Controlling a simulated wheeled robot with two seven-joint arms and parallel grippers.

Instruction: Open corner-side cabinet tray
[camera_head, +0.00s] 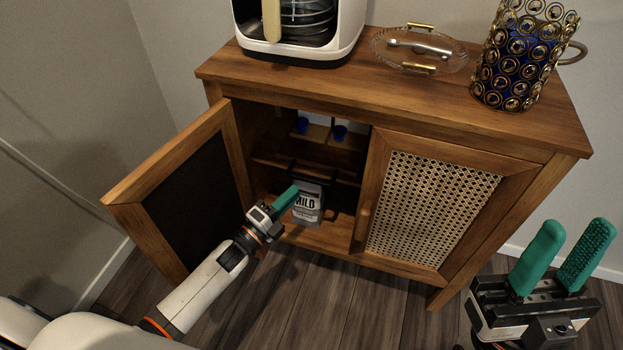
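The wooden cabinet (390,105) stands against the wall, near the room's corner on the left. Its left door (185,190), with a dark inner panel, stands open toward the left. Its right door (430,210), with a cane panel and a wooden handle (363,222), looks shut or nearly so. My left gripper (286,198) is at the opening, just inside of the open door, with its green fingers pointing at the cabinet's interior. Its fingers overlap in view, so their gap is hidden. My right gripper (562,257) is open and empty at the lower right, apart from the cabinet.
On top are a white appliance (345,30), a glass tray (385,52) and a blue-gold vessel (515,65). The floor in front (330,300) is clear.

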